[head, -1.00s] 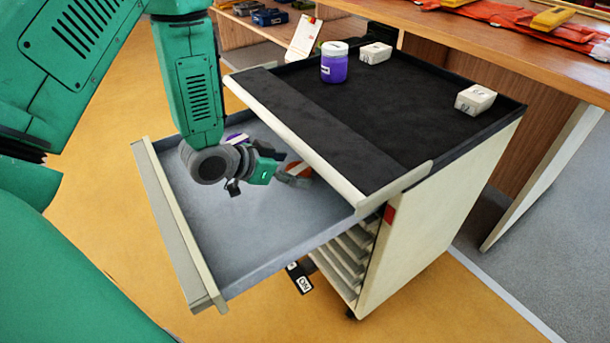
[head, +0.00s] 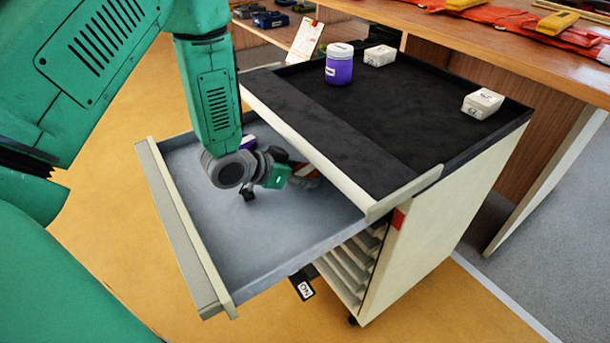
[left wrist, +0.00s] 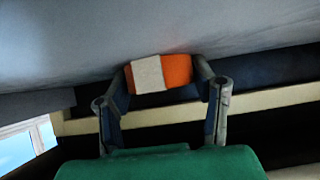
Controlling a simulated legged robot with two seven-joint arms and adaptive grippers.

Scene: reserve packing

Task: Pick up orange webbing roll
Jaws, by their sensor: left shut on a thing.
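The orange webbing roll (left wrist: 178,70), with a white band round it, is between the two fingers of my left gripper in the left wrist view. The fingers touch it on both sides. In the head view, the roll (head: 306,170) shows only in part, in the open grey drawer (head: 230,258) under the edge of the cart top. My left gripper (head: 293,173) reaches down into the drawer and is shut on the roll. Whether the roll still touches the drawer floor is hard to tell. My right gripper is not in view.
A purple and white thing (head: 247,142) lies in the drawer behind my left gripper, mostly hidden. The black cart top (head: 400,125) overhangs the drawer's right part and holds a purple jar (head: 339,66) and white boxes (head: 482,103). The drawer's front is clear.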

